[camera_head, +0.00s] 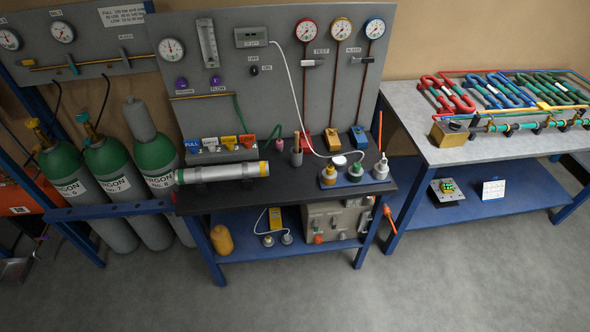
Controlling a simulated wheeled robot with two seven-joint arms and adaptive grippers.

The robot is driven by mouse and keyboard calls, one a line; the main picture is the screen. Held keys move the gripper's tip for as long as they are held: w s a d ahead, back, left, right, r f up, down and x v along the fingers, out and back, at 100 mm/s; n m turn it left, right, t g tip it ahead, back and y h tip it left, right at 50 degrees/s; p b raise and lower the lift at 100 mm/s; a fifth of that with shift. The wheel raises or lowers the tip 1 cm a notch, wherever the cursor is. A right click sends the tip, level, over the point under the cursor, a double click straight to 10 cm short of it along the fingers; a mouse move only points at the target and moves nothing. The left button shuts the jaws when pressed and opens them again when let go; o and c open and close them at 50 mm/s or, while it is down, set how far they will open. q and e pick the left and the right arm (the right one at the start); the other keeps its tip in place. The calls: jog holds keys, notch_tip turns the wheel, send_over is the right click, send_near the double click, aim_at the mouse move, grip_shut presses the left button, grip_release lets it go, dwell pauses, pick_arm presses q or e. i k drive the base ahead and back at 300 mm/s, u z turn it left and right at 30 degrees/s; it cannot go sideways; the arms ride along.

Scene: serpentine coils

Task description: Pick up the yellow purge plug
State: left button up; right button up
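A small yellow-based plug with a pale top (328,175) stands at the left end of a blue tray (342,184) on the dark bench. It looks like the yellow purge plug, but it is too small to be sure. A green-topped plug (355,171) and a white-grey plug (381,169) stand beside it on the tray. Neither of my grippers shows in the head view.
A silver tube (222,173) with a yellow band lies on the left of the dark bench (295,195). A white hose (297,97) hangs near the tray. Green-topped argon cylinders (115,165) stand left. A grey-topped table (430,145) with coloured coils is at right. The front floor is clear.

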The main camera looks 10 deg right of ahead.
aim_at(327, 173)
jog(key=u, duration=0.7)
jog(key=i, duration=0.9)
jog(key=z, duration=0.05)
